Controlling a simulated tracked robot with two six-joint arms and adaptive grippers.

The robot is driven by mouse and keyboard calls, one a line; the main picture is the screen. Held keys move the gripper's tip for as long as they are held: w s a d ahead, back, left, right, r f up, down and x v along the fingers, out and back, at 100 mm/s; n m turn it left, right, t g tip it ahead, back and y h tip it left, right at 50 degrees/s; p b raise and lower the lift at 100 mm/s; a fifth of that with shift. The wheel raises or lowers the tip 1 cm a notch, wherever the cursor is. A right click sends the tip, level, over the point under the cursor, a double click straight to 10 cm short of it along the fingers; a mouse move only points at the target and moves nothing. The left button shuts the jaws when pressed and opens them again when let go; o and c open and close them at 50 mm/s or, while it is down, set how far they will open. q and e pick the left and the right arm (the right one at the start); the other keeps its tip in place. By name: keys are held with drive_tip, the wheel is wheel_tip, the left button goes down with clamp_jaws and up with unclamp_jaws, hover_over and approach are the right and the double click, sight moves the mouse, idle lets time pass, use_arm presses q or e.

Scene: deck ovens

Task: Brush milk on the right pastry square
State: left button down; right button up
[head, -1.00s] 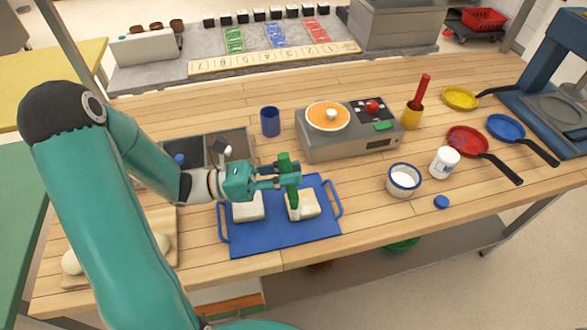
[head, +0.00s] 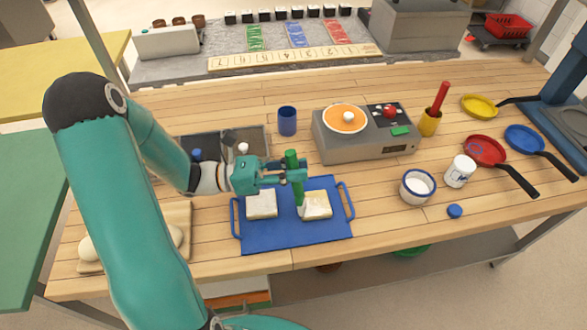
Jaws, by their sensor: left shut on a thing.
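Two pale pastry squares lie on a blue tray (head: 285,237) with side handles. The left pastry square (head: 262,205) lies clear of the brush. My left gripper (head: 298,175) is shut on a green-handled brush (head: 292,161), held upright. The brush's pale bristle end is at the left edge of the right pastry square (head: 318,206) and seems to touch it. A white bowl with a blue rim (head: 418,187) and white contents stands right of the tray. My right gripper is not in view.
A blue cup (head: 287,121), a white jar (head: 460,171) and a blue lid (head: 454,211) stand around. Coloured pans lie at right. A board with dough (head: 185,215) is at left.

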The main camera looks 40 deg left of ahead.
use_arm(q)
drive_tip(key=shift+w+d+f, duration=0.15)
drive_tip(key=shift+w+d, duration=1.55)
drive_tip(key=shift+w, duration=0.25)
drive_tip(key=shift+a, duration=0.1)
drive_tip(key=shift+w+a+p, duration=0.25)
drive_tip(key=shift+a+p, duration=0.05)
